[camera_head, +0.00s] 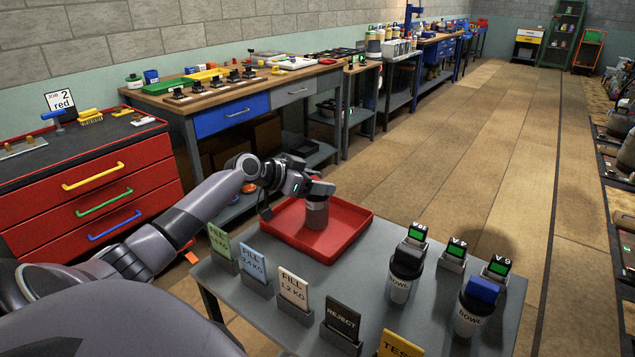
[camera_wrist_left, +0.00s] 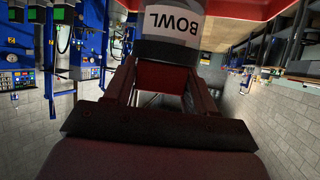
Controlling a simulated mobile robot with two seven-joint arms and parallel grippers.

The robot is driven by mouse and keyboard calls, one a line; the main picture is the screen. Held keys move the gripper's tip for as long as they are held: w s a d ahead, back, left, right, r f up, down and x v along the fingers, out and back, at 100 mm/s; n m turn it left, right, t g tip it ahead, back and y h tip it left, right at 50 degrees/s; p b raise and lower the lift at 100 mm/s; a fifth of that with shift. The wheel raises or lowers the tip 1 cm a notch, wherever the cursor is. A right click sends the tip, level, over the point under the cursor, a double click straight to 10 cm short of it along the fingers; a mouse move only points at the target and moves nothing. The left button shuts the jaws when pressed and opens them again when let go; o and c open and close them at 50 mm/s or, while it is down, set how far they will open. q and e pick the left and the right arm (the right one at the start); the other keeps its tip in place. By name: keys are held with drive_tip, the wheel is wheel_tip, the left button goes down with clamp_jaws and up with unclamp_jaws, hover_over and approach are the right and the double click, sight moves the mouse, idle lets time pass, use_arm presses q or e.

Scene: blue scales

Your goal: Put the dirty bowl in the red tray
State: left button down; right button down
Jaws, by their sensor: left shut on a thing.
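My left gripper (camera_head: 318,190) is shut on a grey canister-shaped bowl (camera_head: 317,214). In the left wrist view the bowl (camera_wrist_left: 170,22) shows a white label reading BOWL, upside down in the picture, between the fingers. The bowl looks upright inside the outline of the red tray (camera_head: 283,240), near its middle. I cannot tell whether its base touches the tray floor. A red strip of the tray (camera_wrist_left: 245,9) shows at the top of the wrist view. The gripper hides the bowl's top, and dirt on it cannot be made out. My right gripper is not in view.
The tray sits on a grey table (camera_head: 360,265). Sign cards, including a REJECT card (camera_head: 342,322), line the near edge. A black-topped bowl (camera_head: 402,272) and a blue-topped bowl (camera_head: 475,308) stand at right, by small green-screen units (camera_head: 453,252). A red drawer cabinet (camera_head: 90,185) stands left.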

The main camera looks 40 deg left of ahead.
use_arm(q)
drive_tip(key=shift+c, duration=1.8)
unclamp_jaws()
drive_tip(key=shift+r, duration=0.1)
drive_tip(key=b+v, duration=0.1)
drive_tip(key=v, duration=1.1)
